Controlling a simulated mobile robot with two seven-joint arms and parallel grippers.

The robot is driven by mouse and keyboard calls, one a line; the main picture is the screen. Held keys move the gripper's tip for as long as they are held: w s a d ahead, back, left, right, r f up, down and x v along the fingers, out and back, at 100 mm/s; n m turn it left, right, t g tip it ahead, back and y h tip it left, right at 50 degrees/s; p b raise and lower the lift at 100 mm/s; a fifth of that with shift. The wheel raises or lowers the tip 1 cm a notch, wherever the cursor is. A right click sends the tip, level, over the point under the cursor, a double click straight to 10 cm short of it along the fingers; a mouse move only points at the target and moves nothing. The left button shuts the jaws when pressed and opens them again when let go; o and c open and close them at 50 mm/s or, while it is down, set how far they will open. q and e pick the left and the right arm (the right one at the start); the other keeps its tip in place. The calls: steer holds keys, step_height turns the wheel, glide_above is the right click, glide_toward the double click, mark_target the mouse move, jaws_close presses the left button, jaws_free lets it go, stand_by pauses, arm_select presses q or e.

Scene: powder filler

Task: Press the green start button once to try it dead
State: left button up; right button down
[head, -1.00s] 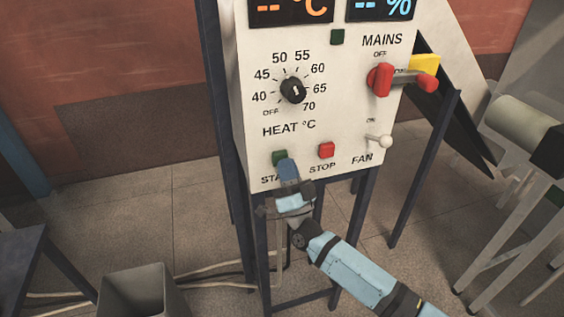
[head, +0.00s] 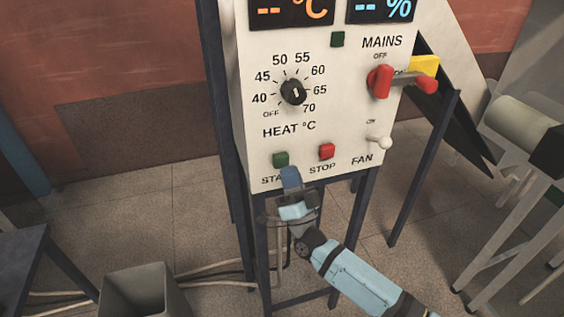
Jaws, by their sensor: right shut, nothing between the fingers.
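The green start button (head: 280,160) sits at the lower left of the white control panel (head: 340,125), above the label START, which is partly hidden by my gripper. My right gripper (head: 290,178) is shut and empty. Its tip is just below and to the right of the green button, with a small gap in the picture. The whole button face shows. My left gripper is not in view.
A red stop button (head: 326,151) is close to the right. A heat knob (head: 293,91), a red mains handle (head: 381,80) and a fan toggle (head: 380,142) are on the panel. Both displays show dashes. A grey bin (head: 146,290) stands below left.

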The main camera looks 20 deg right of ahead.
steer(key=s+p, duration=0.1)
steer(key=s, duration=0.3)
steer(key=shift+s+d, duration=0.1)
steer(key=shift+s, duration=0.25)
stand_by(0.5)
steer(key=s+a+f+n+g+y, duration=0.3)
steer(key=s+f+n+g, duration=0.5)
steer(key=f, duration=0.5)
steer(key=s+d+f+g+h, duration=0.1)
steer(key=s+d+f+g, duration=0.1)
steer(key=s+f+g, duration=0.2)
steer(key=s+d+f+g+h, duration=0.2)
steer(key=s+d+f+g, duration=0.1)
steer(key=s+f, duration=0.6)
steer(key=shift+s+d+f+n+g+h, duration=0.25)
steer(key=shift+s+n+g, duration=0.2)
steer(key=shift+s, duration=0.35)
